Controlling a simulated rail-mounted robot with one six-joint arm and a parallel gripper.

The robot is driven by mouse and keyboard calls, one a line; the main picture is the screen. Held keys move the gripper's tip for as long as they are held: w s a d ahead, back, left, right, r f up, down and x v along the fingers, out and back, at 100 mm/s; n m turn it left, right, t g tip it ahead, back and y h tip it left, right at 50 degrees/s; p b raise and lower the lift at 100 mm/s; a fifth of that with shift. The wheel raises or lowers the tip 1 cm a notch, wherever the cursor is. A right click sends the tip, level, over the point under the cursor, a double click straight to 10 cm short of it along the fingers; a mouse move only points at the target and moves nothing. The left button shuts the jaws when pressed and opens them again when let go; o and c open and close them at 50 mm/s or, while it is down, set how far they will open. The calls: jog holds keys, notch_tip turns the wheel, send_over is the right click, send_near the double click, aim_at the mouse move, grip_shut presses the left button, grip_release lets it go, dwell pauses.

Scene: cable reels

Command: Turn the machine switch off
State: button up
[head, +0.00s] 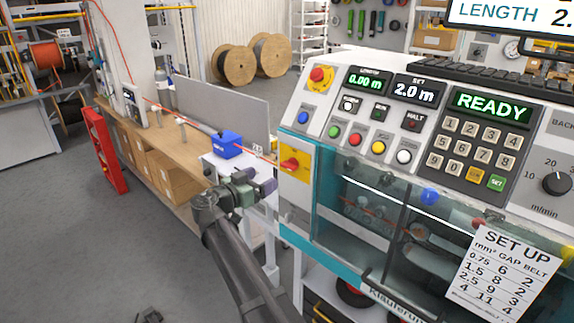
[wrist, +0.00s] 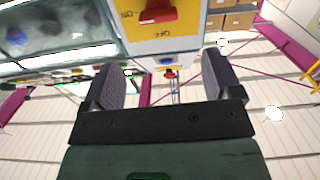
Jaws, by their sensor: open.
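The machine switch (head: 291,163) is a red rotary handle on a yellow plate at the left end of the machine's front. It also shows at the top edge of the wrist view (wrist: 158,13), partly cut off. There its handle lies roughly crosswise, with its left end beside the upside-down ON label. The OFF label (wrist: 158,35) is below the handle, also upside down. My gripper (head: 268,186) is just left of and slightly below the switch in the head view. In the wrist view its two fingers (wrist: 163,78) are apart and empty, not touching the switch.
A red emergency button (head: 318,75) on yellow sits above the switch. Push buttons (head: 356,139) and a keypad (head: 466,148) are to the right. A blue block (head: 226,147) with a red cable stands behind my gripper. A clear cover (head: 385,215) fronts the machine.

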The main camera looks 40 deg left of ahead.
aim_at(286, 166)
jog(key=shift+m, duration=0.3)
jog(key=w, duration=0.7)
jog(key=w+d, duration=0.1)
jog(key=w, duration=0.2)
jog(key=shift+w+d, duration=0.1)
jog(key=shift+w, duration=0.25)
jog(key=c, duration=0.9)
